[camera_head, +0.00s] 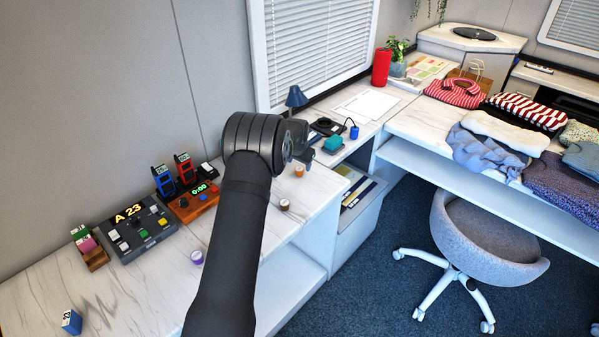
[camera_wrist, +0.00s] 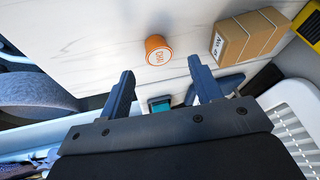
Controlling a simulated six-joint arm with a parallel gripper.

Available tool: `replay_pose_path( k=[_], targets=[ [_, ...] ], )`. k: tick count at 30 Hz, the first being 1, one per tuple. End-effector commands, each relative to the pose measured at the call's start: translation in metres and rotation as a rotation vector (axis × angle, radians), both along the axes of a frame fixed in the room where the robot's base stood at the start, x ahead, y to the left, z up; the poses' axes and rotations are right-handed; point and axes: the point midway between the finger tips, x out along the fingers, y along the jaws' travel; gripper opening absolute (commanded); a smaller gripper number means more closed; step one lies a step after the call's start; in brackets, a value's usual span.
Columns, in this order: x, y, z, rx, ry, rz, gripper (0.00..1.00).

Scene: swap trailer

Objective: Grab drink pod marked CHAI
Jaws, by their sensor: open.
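An orange pod (camera_wrist: 158,50) with small white lettering, which looks like CHAI, stands on the white marbled counter in the wrist view. In the head view the orange pod (camera_head: 299,171) is on the counter just below my gripper (camera_head: 306,156). In the wrist view my gripper (camera_wrist: 161,71) is open and empty. The pod is apart from both fingers, ahead of the gap between their tips. A brown-topped pod (camera_head: 284,204) and a purple pod (camera_head: 197,257) stand nearer along the counter.
In the wrist view a cardboard box (camera_wrist: 248,38) stands right of the pod, near the right finger. In the head view a teal object (camera_head: 333,144) and a blue lamp (camera_head: 296,97) stand behind the gripper. A control panel (camera_head: 140,232) is at left.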

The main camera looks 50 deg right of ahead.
Motion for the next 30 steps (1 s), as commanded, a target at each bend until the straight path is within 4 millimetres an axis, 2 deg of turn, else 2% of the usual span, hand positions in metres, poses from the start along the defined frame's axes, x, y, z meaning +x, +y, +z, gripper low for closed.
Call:
replay_pose_path(
  k=[3,6,10,17,18,25,30],
  targets=[
    [0.003,-0.004,-0.02,0.003,0.002,0.0,0.59],
    [0.006,-0.008,-0.031,0.001,0.001,0.0,0.59],
    [0.009,-0.011,-0.039,0.0,0.001,0.0,0.59],
    [0.009,-0.012,-0.04,0.0,0.001,0.0,0.59],
    [0.009,-0.012,-0.04,0.0,0.001,0.0,0.57],
    [0.009,-0.012,-0.04,0.0,0.001,0.0,0.12],
    [0.009,-0.012,-0.04,0.0,0.001,0.0,0.12]
  ],
)
